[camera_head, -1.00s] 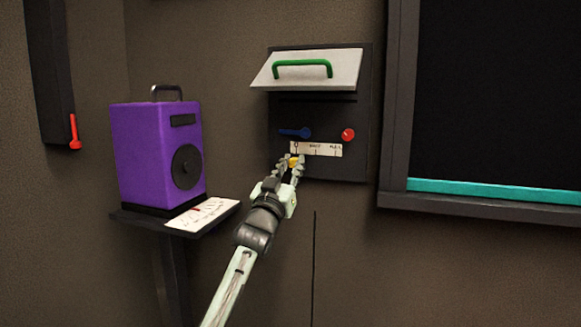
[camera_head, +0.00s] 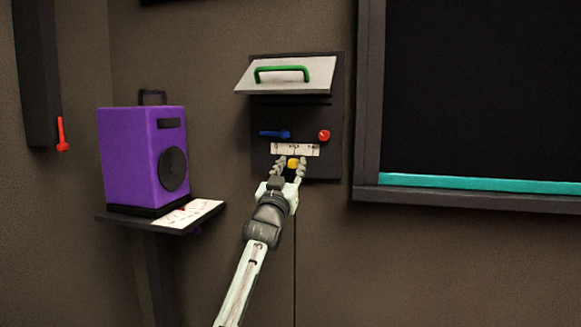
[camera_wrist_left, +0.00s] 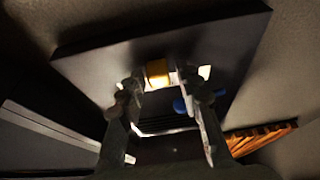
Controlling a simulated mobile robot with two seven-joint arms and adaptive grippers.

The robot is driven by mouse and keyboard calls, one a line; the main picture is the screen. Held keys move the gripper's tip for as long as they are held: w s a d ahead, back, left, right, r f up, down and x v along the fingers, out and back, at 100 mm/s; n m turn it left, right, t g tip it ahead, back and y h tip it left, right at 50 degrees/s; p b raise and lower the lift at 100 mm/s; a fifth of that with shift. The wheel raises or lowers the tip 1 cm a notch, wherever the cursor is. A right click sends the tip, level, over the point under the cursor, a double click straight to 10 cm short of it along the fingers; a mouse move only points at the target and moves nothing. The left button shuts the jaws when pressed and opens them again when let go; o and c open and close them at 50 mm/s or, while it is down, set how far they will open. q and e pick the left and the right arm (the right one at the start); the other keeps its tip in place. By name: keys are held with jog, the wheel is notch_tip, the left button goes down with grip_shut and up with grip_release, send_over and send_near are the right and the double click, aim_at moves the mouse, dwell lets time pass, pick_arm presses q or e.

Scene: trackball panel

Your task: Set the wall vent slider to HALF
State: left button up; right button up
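The vent slider's yellow knob (camera_head: 292,163) sits just below the white scale strip (camera_head: 283,150) on a dark wall panel. It stands about under the middle HALF mark. My left gripper (camera_head: 290,170) comes up from below, with its fingers apart on either side of the knob. In the left wrist view the yellow knob (camera_wrist_left: 157,73) lies between the fingers, closer to the picture-left one, with a gap to the other. I cannot tell whether a finger touches it. The fingers partly hide the slot. My right gripper is not in view.
Above the scale are a blue lever (camera_head: 274,134) and a red knob (camera_head: 324,135). A tilted flap with a green handle (camera_head: 281,69) juts out above them. A purple speaker box (camera_head: 140,160) stands on a shelf at left. A dark framed board (camera_head: 470,100) is at right.

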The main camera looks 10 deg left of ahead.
pick_arm(q)
jog(key=shift+s, duration=0.1)
jog(key=v, duration=1.1)
jog(key=shift+s, duration=0.4)
jog(key=shift+f, duration=0.2)
jog(key=s+a+f+g, duration=0.2)
jog(key=s+f+g, duration=0.15)
jog(key=f, duration=0.85)
jog(key=s+a+f+g+y, duration=0.1)
jog(key=s+f+g, duration=0.25)
jog(key=f, duration=0.85)
jog(key=s+a+f+g, duration=0.2)
jog(key=s+f+g, duration=0.15)
jog(key=f, duration=0.85)
jog(key=s+a+f+g, duration=0.1)
jog(key=s+f+g, duration=0.2)
jog(key=s+f, duration=0.4)
jog(key=s+a+f+g, duration=0.1)
jog(key=s+f+g, duration=0.2)
jog(key=s+f, duration=0.5)
jog(key=s+a+f+m+g+y, duration=0.1)
jog(key=s+f+g, duration=0.2)
jog(key=s+f, duration=0.5)
jog(key=s, duration=0.8)
jog(key=shift+a, duration=0.35)
